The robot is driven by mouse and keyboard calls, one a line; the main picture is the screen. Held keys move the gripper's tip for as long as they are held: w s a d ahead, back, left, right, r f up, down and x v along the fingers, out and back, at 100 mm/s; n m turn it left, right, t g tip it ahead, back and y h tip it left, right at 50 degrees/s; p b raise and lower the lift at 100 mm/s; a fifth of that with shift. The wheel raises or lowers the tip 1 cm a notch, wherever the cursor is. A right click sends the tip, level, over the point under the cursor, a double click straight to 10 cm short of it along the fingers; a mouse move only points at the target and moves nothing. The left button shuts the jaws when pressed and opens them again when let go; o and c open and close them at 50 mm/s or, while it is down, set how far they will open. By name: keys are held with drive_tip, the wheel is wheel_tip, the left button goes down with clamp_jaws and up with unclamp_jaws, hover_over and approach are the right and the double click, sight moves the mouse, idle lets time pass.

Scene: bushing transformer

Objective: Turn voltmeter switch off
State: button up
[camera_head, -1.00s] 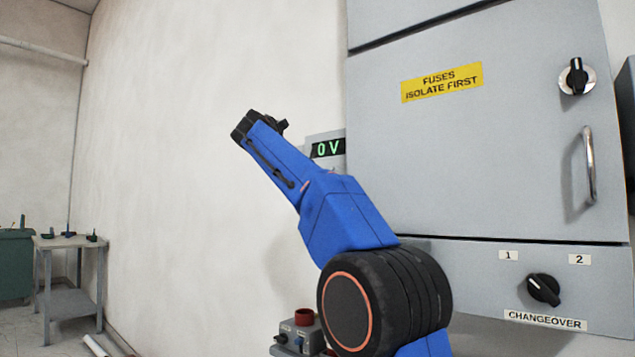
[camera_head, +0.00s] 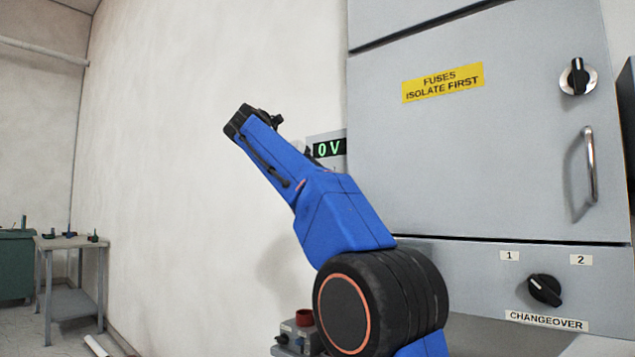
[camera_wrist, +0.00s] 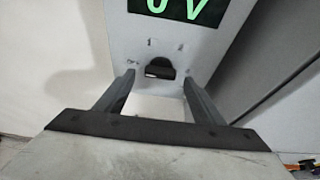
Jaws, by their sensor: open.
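The voltmeter is a grey box on the wall with a green "0 V" display (camera_head: 329,148), partly hidden by my arm in the head view. In the wrist view its display (camera_wrist: 177,8) is cut off at the top. The fingers do not show clearly in the head view.
A large grey cabinet (camera_head: 470,140) stands right of the voltmeter, with a black rotary knob (camera_head: 577,76), a handle (camera_head: 590,165) and a changeover knob (camera_head: 544,290). A control box with a red button (camera_head: 304,317) is below my arm. A small table (camera_head: 68,242) stands far left.

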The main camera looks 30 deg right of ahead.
drive_tip(key=v, duration=1.5)
drive_tip(key=shift+f, duration=0.1)
drive_tip(key=s+d+f+m+y, duration=0.1)
drive_tip(key=s+f+m+y, duration=0.2)
drive_tip(key=f, duration=0.6)
drive_tip(key=s+d+f+m+t+y, duration=0.15)
drive_tip(key=s+f, duration=0.25)
drive_tip(key=f, duration=0.4)
drive_tip(key=s+d+f+m+y, duration=0.15)
drive_tip(key=s+f+m, duration=0.25)
drive_tip(key=f, duration=0.5)
drive_tip(key=s+a+f+m+y, duration=0.2)
drive_tip(key=s+f+m, duration=0.2)
drive_tip(key=f, duration=0.9)
drive_tip(key=s+a+f+m+g+y, duration=0.1)
drive_tip(key=s+f+m, duration=0.4)
drive_tip(key=s+f, duration=0.6)
drive_tip(key=s+a+f+m+y, duration=0.3)
drive_tip(key=s+f, duration=0.5)
drive_tip(key=f, duration=0.6)
drive_tip(key=shift+a+f+m+y, duration=0.3)
drive_tip(key=shift+a+f+m, duration=0.15)
drive_tip(key=shift+m, duration=0.4)
